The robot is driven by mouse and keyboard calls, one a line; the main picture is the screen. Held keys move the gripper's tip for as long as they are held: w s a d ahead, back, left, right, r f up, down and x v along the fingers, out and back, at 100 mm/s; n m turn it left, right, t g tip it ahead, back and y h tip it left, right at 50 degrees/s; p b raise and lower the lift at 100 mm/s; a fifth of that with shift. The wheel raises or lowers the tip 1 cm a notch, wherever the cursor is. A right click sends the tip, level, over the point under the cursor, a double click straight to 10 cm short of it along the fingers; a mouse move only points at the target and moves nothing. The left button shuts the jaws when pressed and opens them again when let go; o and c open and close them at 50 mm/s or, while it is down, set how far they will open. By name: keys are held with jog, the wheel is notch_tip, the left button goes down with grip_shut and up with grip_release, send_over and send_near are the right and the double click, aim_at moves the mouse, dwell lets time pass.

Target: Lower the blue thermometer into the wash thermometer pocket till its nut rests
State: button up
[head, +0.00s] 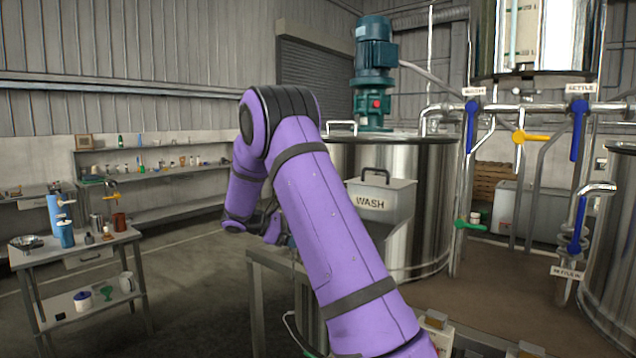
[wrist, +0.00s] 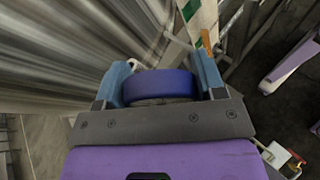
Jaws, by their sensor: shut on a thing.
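The blue thermometer (wrist: 160,86) shows in the wrist view as a thick blue round head with a grey-brown lower rim. My gripper (wrist: 161,73) is shut on it, with a blue finger at each side. The thermometer's stem and nut cannot be made out. In the head view my gripper (head: 268,228) is small, dark and mostly hidden behind my purple arm, left of the wash tank (head: 425,190). In the wrist view the shiny tank wall (wrist: 60,50) fills the upper left, close to the gripper. I cannot make out the wash thermometer pocket; a small white curved piece (wrist: 135,64) shows just beyond the left finger.
A grey box marked WASH (head: 380,201) hangs on the tank front. A green-blue motor (head: 374,65) stands on top. A metal stand (head: 262,262) is below my arm. A side table (head: 75,245) with vessels stands at left. Open floor lies between.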

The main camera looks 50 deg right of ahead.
jog(key=w+d+r+n+t+h, duration=0.2)
jog(key=d+r+n+t, duration=0.3)
jog(key=d+r, duration=0.6)
notch_tip(320, 180, up, 3)
jog(key=shift+w+f+t, duration=0.1)
jog(key=shift+w+t, duration=0.05)
jog(key=shift+t, duration=0.25)
jog(key=shift+f, duration=7.4)
jog(key=o, duration=1)
